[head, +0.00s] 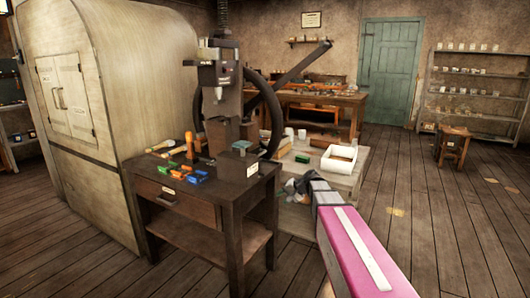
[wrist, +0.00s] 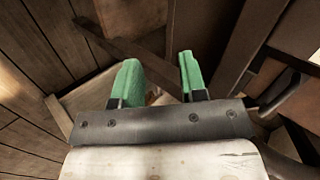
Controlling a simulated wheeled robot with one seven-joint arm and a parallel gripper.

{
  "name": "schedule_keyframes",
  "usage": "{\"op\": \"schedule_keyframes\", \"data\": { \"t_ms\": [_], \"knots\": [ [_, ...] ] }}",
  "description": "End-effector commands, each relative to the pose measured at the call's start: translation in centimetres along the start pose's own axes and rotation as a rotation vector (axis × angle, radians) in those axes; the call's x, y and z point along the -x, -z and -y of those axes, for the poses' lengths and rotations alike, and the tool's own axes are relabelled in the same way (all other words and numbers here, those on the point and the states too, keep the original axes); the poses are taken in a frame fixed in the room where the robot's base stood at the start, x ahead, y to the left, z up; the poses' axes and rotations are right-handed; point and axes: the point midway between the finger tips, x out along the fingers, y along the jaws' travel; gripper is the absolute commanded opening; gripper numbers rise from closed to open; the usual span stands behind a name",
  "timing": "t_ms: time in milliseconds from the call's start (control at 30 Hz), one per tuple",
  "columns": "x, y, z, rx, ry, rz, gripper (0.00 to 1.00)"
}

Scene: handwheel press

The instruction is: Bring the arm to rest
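My arm (head: 362,250), pink with a white stripe, reaches from the bottom right of the head view toward the middle. Its dark end is beside the right side of the press table, in front of a low pale bench. In the wrist view my gripper (wrist: 155,82) has two green fingers standing well apart, with nothing held between them. The fingertips do not show clearly in the head view. The handwheel press (head: 217,75) stands on the dark wooden table, with its large dark wheel (head: 276,115) at its right. My gripper is apart from the wheel, below and right of it.
The dark wooden table (head: 232,226) carries several coloured blocks and tools. The low pale bench (head: 347,181) holds a white tray (head: 339,158). A large beige cabinet (head: 110,150) stands left, a stool (head: 453,147) back right. The floor at right is clear.

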Motion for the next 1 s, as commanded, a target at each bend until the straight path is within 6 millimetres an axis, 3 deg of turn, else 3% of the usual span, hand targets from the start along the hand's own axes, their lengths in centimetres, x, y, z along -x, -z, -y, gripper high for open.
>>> {"op": "schedule_keyframes", "data": {
  "t_ms": [33,100,300,400,600,1000],
  "knots": [
    [0.2,-3.5,-2.5,0.025,-0.080,0.023,0.39],
    [0.4,-6.8,-5.7,0.064,-0.194,0.054,0.39],
    [2.7,-15.7,-14.1,0.183,-0.517,0.152,0.39],
    [4.3,-18.9,-17.1,0.234,-0.650,0.198,0.39],
    [6.4,-21.9,-20.0,0.292,-0.793,0.246,0.39],
    [6.5,-21.9,-20.3,0.300,-0.810,0.251,0.39]
  ]
}}
